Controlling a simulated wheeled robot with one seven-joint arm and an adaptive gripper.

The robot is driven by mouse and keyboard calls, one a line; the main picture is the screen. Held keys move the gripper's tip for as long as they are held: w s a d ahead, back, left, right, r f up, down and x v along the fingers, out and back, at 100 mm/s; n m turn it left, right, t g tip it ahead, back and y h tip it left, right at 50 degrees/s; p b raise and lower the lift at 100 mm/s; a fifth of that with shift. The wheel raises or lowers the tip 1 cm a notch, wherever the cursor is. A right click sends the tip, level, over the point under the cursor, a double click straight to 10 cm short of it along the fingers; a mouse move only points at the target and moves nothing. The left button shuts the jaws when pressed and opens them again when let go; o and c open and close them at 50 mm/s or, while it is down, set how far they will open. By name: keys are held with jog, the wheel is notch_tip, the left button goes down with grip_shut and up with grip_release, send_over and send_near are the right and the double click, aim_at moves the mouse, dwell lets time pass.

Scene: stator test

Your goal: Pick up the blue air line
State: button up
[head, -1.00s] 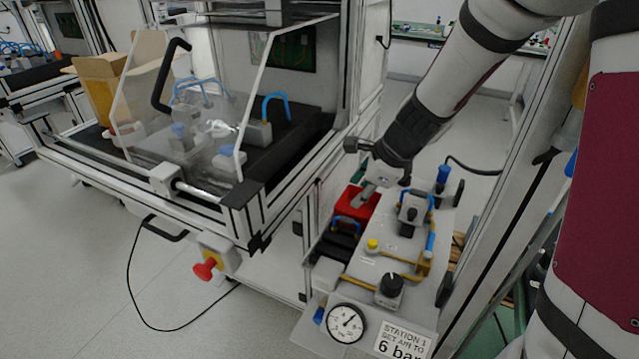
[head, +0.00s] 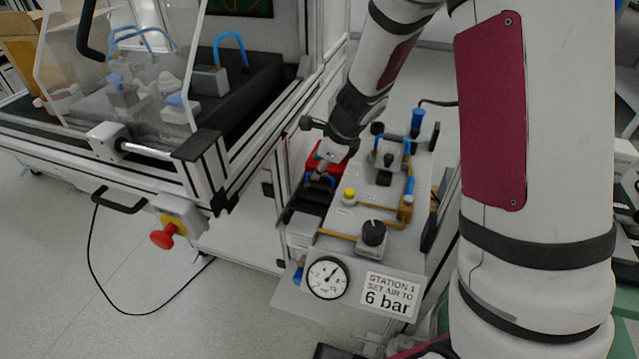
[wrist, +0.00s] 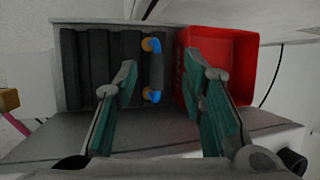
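The blue air line (wrist: 157,97) is a short hose with blue ends and a dark grey middle. It lies at the right side of a black ribbed rack (wrist: 90,70), close to the red bin. In the wrist view my gripper (wrist: 162,78) is open, with green-padded fingers. The line lies between the two fingers in the picture, apart from both pads. Whether the fingertips are level with it, I cannot tell.
The red bin (wrist: 235,55) stands just right of the rack, behind the right finger. The panel carries a gauge (head: 328,278), a black knob (head: 373,233) and a yellow button (head: 349,194). Other blue hoses (head: 231,40) are inside the machine at left.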

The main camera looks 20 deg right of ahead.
jog(key=b+x, duration=0.2)
jog(key=x, duration=0.2)
jog(key=shift+a+f, duration=0.15)
jog(key=shift+f, duration=0.25)
grip_shut()
jog(key=shift+r, duration=0.2)
notch_tip(320, 180, up, 10)
jog(key=p, duration=0.6)
jog(key=shift+f, duration=0.1)
